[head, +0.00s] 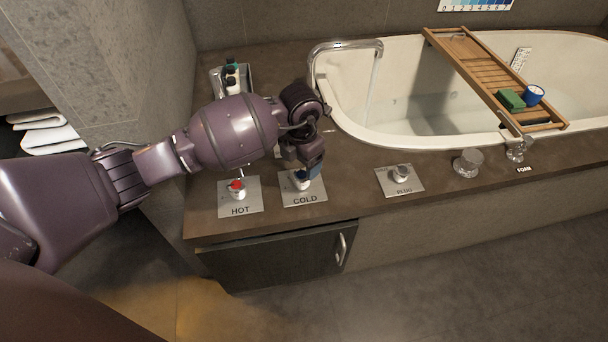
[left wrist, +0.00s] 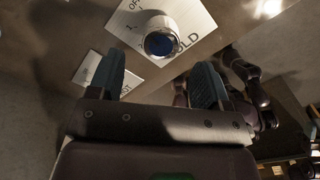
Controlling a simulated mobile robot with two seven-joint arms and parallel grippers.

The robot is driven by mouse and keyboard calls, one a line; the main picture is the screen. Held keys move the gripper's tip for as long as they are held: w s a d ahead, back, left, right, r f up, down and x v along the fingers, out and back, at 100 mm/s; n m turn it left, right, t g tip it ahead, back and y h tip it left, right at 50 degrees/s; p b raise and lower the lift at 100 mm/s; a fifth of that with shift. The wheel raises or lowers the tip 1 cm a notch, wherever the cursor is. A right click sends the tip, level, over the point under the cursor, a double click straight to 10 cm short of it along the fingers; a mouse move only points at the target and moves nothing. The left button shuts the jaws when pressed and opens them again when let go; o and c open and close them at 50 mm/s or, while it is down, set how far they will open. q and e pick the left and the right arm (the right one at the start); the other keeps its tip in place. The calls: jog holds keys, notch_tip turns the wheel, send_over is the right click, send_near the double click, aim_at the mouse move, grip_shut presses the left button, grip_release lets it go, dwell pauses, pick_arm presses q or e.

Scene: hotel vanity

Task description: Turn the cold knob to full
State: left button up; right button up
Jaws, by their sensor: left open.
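The cold knob (head: 299,183) is a pale round knob on a metal plate marked COLD (head: 305,198), on the brown counter. In the left wrist view the knob (left wrist: 160,41) shows a dark blue cap, and its plate (left wrist: 193,18) carries an OFF mark. My left gripper (head: 308,172) is over this knob and partly hides it in the head view. In the left wrist view its two fingers (left wrist: 158,78) are spread, with the knob beyond the gap between them. I cannot tell whether a finger touches it.
The red-capped hot knob (head: 236,186) stands close to the left on its own plate (head: 240,208). The plug knob (head: 400,173) is to the right. A faucet (head: 345,46) and bathtub (head: 376,134) lie behind. The counter between the cold and plug plates is clear.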

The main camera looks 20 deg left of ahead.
aim_at(302, 174)
pick_arm(q)
notch_tip(302, 174, down, 6)
jog(key=shift+r+b, duration=0.2)
jog(key=shift+b, duration=0.55)
jog(key=shift+r, duration=0.1)
jog(key=c, duration=0.9)
